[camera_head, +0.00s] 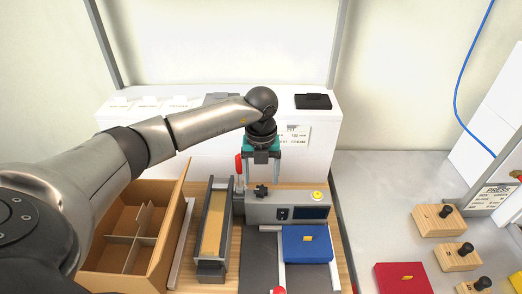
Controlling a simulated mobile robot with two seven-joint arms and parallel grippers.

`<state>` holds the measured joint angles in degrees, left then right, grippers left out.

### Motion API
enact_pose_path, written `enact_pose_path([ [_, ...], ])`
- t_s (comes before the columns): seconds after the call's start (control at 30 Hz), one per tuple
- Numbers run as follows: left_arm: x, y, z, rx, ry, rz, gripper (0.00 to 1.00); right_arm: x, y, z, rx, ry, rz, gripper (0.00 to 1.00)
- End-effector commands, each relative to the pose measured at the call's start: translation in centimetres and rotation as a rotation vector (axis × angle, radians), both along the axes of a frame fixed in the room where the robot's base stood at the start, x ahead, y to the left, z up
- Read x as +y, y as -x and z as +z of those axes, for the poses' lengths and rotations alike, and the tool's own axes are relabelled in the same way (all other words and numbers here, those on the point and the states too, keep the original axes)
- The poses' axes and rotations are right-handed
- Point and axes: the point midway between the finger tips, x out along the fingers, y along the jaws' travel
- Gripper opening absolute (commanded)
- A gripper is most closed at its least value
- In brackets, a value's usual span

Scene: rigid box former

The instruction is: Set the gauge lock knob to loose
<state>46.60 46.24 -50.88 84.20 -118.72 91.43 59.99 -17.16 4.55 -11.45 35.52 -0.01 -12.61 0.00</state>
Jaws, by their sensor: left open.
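A black lobed knob (261,191), which looks like the gauge lock knob, sits at the left end of a grey machine housing (290,213). Its setting cannot be read from here. My left gripper (262,180) reaches in from the left and points down over the knob, with its two fingers apart and nothing visible between them. Whether the fingertips touch the knob cannot be told. A red upright handle (239,165) stands just left of the gripper. My right gripper is not in view.
A grey channel (215,220) and a cardboard box with dividers (173,222) lie left of the housing. A blue block (307,243) lies in front. Wooden blocks with black knobs (439,220) and a red block (402,278) lie right. A white cabinet (150,145) stands behind.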

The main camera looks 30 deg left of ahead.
Motion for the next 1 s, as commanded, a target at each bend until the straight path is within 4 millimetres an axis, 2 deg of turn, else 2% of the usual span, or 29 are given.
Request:
enact_pose_path([
  [0.03, 0.1, -0.1, 1.4, -0.008, -0.001, -0.001, 0.76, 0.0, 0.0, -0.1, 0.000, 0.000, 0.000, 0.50],
  [0.2, 0.1, -0.1, 5.6, -0.007, -0.001, 0.000, 0.76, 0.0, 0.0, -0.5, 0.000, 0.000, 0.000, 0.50],
  [0.43, 0.0, -0.1, 9.9, -0.006, 0.000, 0.000, 0.76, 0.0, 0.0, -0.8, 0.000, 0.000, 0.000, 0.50],
  [0.63, 0.0, 0.0, 11.4, -0.001, -0.001, 0.000, 0.76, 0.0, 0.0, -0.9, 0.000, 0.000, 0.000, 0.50],
  [1.0, 0.0, 0.0, 11.5, -0.001, -0.001, 0.001, 0.76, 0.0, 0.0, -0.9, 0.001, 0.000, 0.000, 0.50],
])
